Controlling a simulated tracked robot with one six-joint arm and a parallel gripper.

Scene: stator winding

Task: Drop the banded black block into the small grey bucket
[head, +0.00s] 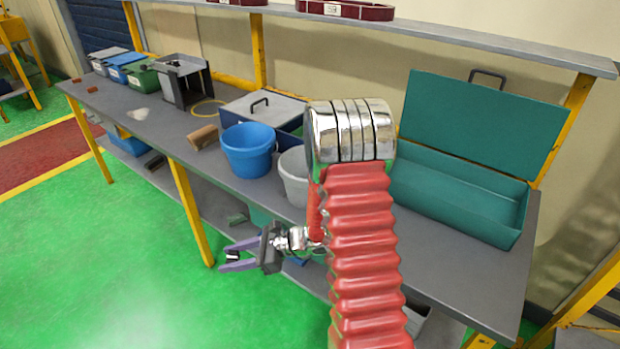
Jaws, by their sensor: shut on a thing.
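The small grey bucket (292,188) stands on the grey workbench, right of a blue bucket. My red and chrome arm hides its right side, and I cannot see its inside. My gripper (225,258) is in front of the bench, lower than its top and to the lower left of the grey bucket. Its purple fingers point left and are shut on a small dark block (232,256), which looks like the banded black block. The fingers hide part of it, and a light patch shows on it.
The blue bucket (247,165) stands close left of the grey one. An open teal toolbox (458,205) is at the right. A brown block (203,138) lies left of the blue bucket. The workbench (180,147) has a front edge between my gripper and the buckets.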

